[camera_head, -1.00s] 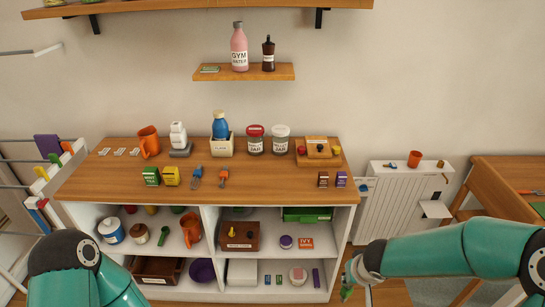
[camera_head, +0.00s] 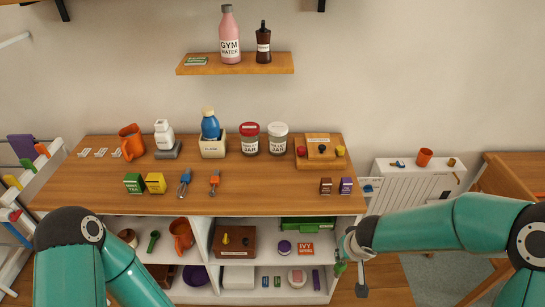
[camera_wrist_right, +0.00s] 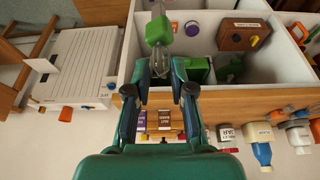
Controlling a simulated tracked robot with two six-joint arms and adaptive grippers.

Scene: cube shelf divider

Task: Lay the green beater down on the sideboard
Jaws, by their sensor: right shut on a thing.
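The green beater (camera_wrist_right: 160,30) is in my right gripper (camera_wrist_right: 160,75); its green part and a grey metal part show beyond the fingertips in the wrist view. In the head view, the right gripper (camera_head: 348,255) is low, beside the right end of the sideboard (camera_head: 265,190) and below its top, with a bit of the green beater (camera_head: 340,267) showing. A blue beater (camera_head: 184,183) and an orange beater (camera_head: 215,183) lie on the sideboard top. My left arm is at lower left; its gripper is out of frame.
A green box (camera_head: 133,183) and a yellow box (camera_head: 155,182) stand left of the beaters. Brown (camera_head: 326,186) and purple (camera_head: 346,186) boxes stand near the right edge. The top between the orange beater and these boxes is clear. Jars and a wooden block stand behind.

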